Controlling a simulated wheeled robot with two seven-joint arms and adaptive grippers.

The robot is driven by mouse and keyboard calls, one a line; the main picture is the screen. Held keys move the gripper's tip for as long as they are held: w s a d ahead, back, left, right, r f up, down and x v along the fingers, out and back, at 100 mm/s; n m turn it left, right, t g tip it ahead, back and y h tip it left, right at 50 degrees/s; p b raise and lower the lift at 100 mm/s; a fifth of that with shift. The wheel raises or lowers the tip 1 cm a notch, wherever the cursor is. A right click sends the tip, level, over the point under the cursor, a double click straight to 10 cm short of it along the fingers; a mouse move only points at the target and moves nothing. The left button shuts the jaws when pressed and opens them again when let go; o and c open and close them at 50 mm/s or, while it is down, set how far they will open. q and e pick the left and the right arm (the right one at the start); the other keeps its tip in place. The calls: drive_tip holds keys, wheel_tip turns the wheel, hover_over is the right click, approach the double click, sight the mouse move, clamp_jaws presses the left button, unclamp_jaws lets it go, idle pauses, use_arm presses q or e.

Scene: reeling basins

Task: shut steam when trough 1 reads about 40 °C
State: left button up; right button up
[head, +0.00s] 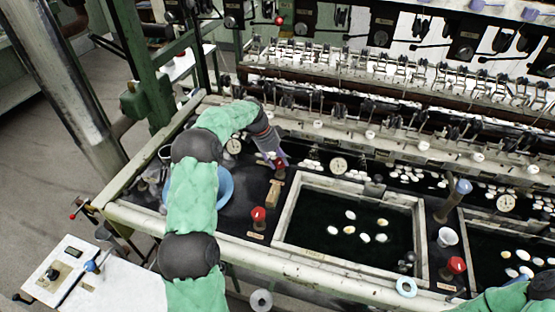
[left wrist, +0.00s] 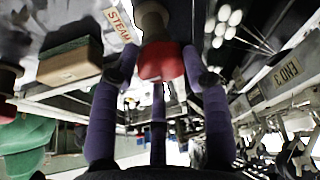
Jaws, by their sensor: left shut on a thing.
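My left gripper (head: 277,160) reaches over the dark bench behind the basin's near-left corner. In the left wrist view its purple fingers close on both sides of a red knob (left wrist: 160,62), beside a label (left wrist: 118,25) reading STEAM. In the head view the knob is mostly hidden by the gripper. The basin (head: 350,257) holds dark water with several pale cocoons (head: 350,229). A round white dial (head: 338,165) stands behind it; other dials (head: 233,145) (head: 506,202) stand left and right. Their readings are too small to tell. My right gripper is out of view.
Another red knob (head: 258,214) stands left of the basin, a third (head: 456,265) at its right. Reeling machinery crowds the back.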

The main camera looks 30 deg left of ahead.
use_arm(q)
drive_tip(key=shift+w+d+r, duration=0.1)
drive_tip(key=shift+w+r, duration=0.25)
drive_tip(key=shift+r, duration=0.05)
drive_tip(key=o, duration=1.1)
drive_tip(key=shift+w+d+f, duration=0.1)
drive_tip(key=shift+d+f, duration=0.1)
drive_tip(key=shift+s+a+f, duration=0.1)
drive_tip(key=shift+s+a, duration=0.05)
drive_tip(key=shift+s, duration=0.05)
drive_tip(key=v, duration=1.2)
